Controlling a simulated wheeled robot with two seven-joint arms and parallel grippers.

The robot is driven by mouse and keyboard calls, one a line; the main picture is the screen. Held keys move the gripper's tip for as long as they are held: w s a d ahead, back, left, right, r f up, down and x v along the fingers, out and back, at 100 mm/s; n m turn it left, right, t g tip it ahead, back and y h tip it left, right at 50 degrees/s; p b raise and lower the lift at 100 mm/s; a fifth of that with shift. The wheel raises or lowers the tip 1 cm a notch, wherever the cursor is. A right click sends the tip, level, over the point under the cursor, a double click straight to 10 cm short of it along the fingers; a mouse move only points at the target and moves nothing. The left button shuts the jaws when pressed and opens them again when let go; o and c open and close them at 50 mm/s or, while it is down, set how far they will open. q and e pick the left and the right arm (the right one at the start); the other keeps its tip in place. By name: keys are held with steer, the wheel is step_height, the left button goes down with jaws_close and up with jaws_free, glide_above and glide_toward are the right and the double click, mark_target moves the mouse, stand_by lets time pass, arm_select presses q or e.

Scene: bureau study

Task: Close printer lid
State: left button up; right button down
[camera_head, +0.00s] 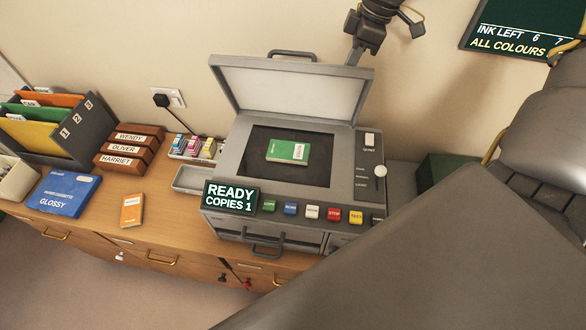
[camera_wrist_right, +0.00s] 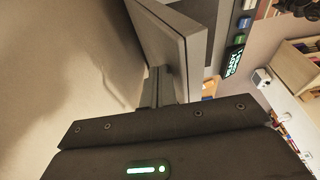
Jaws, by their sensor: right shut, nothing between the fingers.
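The grey printer (camera_head: 240,165) stands on the wooden cabinet top. Its lid (camera_head: 290,90) is raised and leans back, its pale inner face showing and a handle (camera_head: 292,53) on its top edge. A green booklet (camera_head: 288,150) lies on the dark scanning glass. My right gripper (camera_head: 356,52) is shut and empty at the lid's upper right corner, its tips partly hidden behind the lid. In the right wrist view, the shut fingers (camera_wrist_right: 158,90) are close beside the lid (camera_wrist_right: 165,35); I cannot tell whether they touch. My left gripper is out of view.
The display (camera_head: 230,197) reads READY, COPIES 1, beside coloured buttons (camera_head: 312,212). Ink cartridges (camera_head: 192,146), a blue box (camera_head: 63,192) and an orange booklet (camera_head: 132,210) lie to the left. My large grey arm link covers the lower right. The wall is close behind the lid.

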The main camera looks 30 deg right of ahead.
steer(key=s+a+b, duration=0.3)
steer(key=s, duration=0.1)
step_height(320, 180, up, 7)
steer(key=p, duration=0.4)
steer(key=shift+a+p, duration=0.2)
steer(key=shift+p, duration=0.2)
stand_by(0.5)
stand_by(0.3)
stand_by(0.8)
